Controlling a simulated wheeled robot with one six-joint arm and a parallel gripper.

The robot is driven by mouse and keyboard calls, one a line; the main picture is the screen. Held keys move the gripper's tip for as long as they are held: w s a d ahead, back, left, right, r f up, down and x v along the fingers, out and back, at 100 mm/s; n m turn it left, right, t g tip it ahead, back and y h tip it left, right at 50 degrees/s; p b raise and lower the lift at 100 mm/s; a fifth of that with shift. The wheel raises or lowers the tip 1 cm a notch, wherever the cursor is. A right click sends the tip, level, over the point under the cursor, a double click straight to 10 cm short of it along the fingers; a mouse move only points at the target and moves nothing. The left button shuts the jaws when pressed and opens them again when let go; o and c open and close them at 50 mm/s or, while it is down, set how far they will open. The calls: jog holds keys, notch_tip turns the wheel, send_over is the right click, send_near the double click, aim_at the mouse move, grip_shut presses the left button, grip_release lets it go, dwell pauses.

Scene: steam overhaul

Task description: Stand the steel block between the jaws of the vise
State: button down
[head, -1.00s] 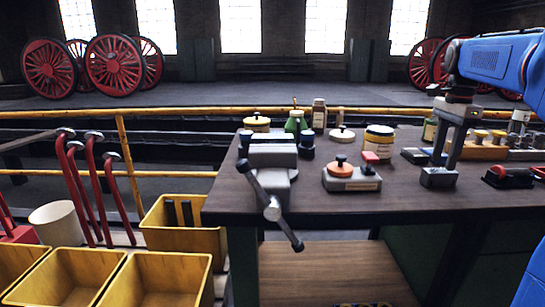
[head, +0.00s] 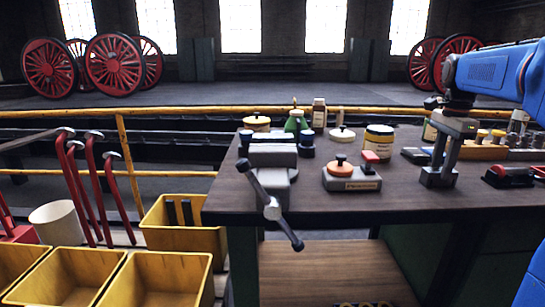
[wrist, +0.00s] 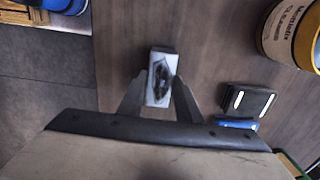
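The grey steel block (wrist: 160,80) rests on the bench top on the right in the head view (head: 438,179). My gripper (head: 441,168) is lowered over it, one finger on each side. In the wrist view the block lies between the fingertips (wrist: 160,88), close to both and slightly turned against them. The fingers are apart; whether they touch the block is hard to see. The grey vise (head: 273,157) stands at the bench's left front corner, its handle hanging forward. The space between its jaws is hard to make out from here.
A grey base with an orange knob (head: 352,177) stands between the vise and my gripper. A yellow-labelled jar (head: 378,142), bottles and tins stand behind. A red-and-black item (head: 508,175) lies on the right. Yellow bins (head: 165,280) sit on the floor at left.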

jog(key=shift+r, duration=0.25)
jog(key=shift+r, duration=1.8)
